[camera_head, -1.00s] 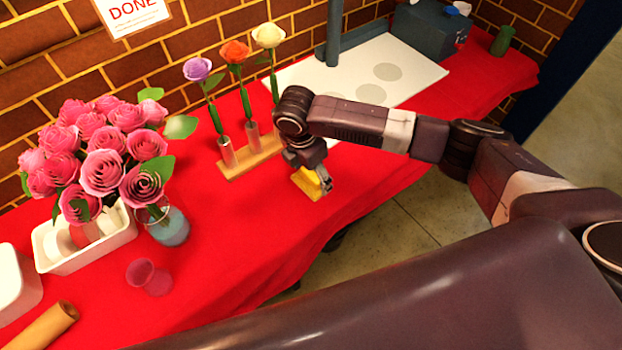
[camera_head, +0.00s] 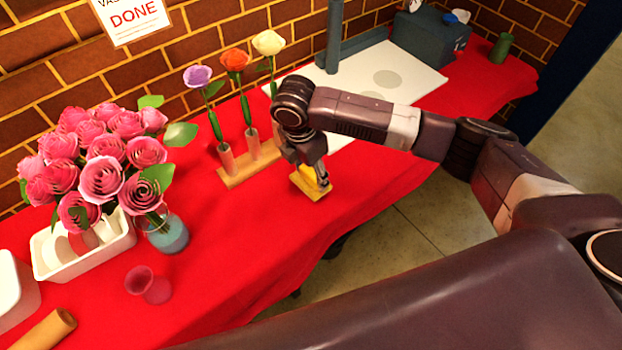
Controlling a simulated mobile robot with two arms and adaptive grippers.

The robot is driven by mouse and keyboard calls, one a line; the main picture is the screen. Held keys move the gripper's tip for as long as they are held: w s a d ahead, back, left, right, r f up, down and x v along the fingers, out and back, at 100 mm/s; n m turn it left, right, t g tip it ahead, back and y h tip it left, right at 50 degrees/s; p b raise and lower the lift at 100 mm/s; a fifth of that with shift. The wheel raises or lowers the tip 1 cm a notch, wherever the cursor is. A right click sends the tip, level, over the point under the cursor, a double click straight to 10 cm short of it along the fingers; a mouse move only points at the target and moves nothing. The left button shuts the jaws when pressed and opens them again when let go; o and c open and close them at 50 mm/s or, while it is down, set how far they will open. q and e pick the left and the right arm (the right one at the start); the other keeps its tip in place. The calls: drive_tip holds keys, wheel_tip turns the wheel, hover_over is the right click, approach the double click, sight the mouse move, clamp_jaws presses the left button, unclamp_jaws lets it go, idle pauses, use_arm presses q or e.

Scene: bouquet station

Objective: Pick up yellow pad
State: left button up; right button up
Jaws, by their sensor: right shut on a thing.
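The yellow pad (camera_head: 306,184) is a small block at the red table's front part, just right of the wooden flower stand. My right gripper (camera_head: 320,178) comes down over it from above, and its fingers are shut on the pad. Part of the pad's top is hidden behind the fingers. The pad appears to be at the tabletop; I cannot tell whether it touches the cloth. My left gripper is not in view.
A wooden stand (camera_head: 249,173) with purple, orange and cream flowers is close on the left. Pink roses in a glass vase (camera_head: 168,234), a white tray (camera_head: 95,256) and a pink cup (camera_head: 140,280) are farther left. A white board (camera_head: 425,80) lies behind my arm.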

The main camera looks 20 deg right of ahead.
sight(311, 172)
wheel_tip(311, 172, up, 16)
idle(0.3)
